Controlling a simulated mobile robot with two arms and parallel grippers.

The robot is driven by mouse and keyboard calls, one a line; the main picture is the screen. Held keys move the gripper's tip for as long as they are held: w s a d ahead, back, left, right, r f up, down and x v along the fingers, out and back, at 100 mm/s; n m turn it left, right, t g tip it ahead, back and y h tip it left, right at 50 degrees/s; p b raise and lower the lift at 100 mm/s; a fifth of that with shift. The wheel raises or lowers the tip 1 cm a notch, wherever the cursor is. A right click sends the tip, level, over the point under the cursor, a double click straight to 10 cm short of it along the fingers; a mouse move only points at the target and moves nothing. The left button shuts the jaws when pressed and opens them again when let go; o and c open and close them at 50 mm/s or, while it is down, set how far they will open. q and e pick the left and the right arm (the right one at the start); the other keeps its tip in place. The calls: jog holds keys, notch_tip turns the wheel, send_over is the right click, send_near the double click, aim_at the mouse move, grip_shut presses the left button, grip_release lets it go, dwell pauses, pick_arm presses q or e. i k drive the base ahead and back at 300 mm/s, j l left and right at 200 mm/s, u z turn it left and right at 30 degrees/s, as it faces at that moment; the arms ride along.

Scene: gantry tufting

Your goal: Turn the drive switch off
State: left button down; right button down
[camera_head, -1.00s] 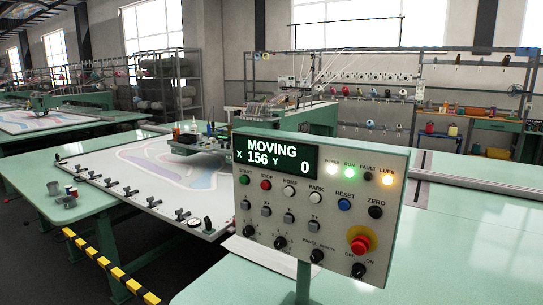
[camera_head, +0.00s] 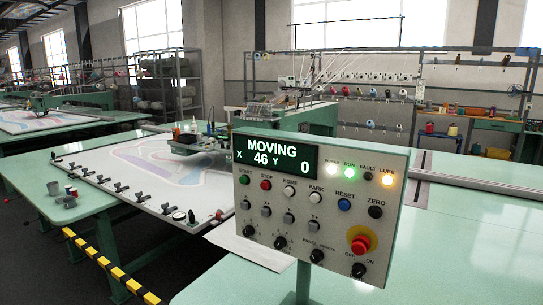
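The drive switch (camera_head: 358,270) is a black rotary knob at the lower right of the grey control panel (camera_head: 320,215), with OFF and ON marked above it. Its pointer is too small to read for certain. The panel's display (camera_head: 276,161) reads MOVING, X 46, Y 0. The POWER, RUN and LUBE lamps are lit, and the FAULT lamp (camera_head: 367,176) is dark. Neither of my grippers is in view.
A red emergency stop (camera_head: 360,243) on a yellow base sits just above the switch. The gantry table with a white tufting frame (camera_head: 120,160) stands behind and left. A yellow-black barrier (camera_head: 110,268) runs at lower left. Green tabletop (camera_head: 450,230) right of the panel is clear.

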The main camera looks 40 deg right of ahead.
aim_at(359, 270)
jog(key=z, duration=0.4)
jog(key=l+z, duration=0.15)
jog(key=z, duration=0.7)
jog(key=j, duration=0.35)
jog(key=i+j, duration=0.1)
jog(key=j, duration=0.2)
